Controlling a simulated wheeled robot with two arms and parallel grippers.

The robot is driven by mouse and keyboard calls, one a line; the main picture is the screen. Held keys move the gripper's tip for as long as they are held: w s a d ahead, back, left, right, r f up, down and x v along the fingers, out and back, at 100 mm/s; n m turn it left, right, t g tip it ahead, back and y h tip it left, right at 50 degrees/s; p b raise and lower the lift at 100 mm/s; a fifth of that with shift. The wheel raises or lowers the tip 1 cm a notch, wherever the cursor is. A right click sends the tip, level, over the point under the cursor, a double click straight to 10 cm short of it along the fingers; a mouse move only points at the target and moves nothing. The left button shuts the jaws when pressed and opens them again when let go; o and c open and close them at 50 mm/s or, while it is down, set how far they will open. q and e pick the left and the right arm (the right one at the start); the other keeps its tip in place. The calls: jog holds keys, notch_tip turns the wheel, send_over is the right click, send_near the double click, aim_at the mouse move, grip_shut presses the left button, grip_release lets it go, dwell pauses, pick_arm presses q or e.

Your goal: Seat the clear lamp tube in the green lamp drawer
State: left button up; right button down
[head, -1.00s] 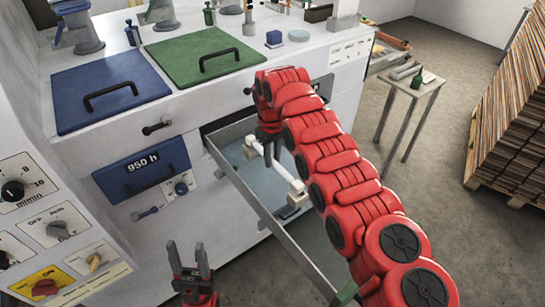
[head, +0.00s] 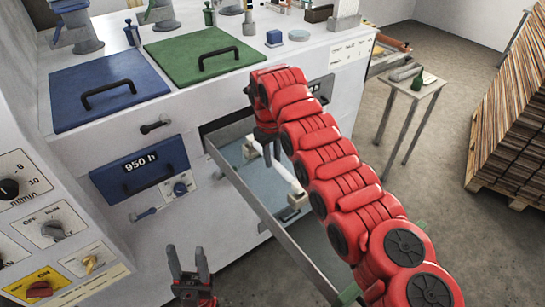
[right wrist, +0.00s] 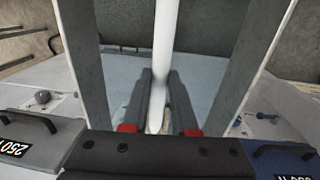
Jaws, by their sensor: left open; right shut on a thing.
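The lamp drawer (head: 240,187) is pulled out of the machine; its grey walls and pale blue floor show, with a bit of green at its near end (head: 349,293). The clear lamp tube (head: 284,166) looks whitish and lies lengthwise inside the drawer outline, partly behind my right arm. My right gripper (head: 271,153) points down and is shut on the tube. In the right wrist view the tube (right wrist: 165,45) runs between the two fingers, between the drawer walls. I cannot tell whether its ends are seated. My left gripper (head: 187,262) is open and empty in front of the machine.
A blue lid (head: 110,100) and a green lid (head: 190,62) with black handles are on the machine top. A blue drawer front marked 950 h (head: 140,168) is closed to the left. A small side table (head: 412,84) and a stack of boards (head: 515,120) stand at right.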

jog(key=shift+b, duration=0.4)
jog(key=shift+b, duration=0.35)
dwell(0.6)
jog(key=shift+f+b, duration=1.2)
jog(key=shift+f, duration=0.45)
jog(key=c, duration=0.6)
grip_release()
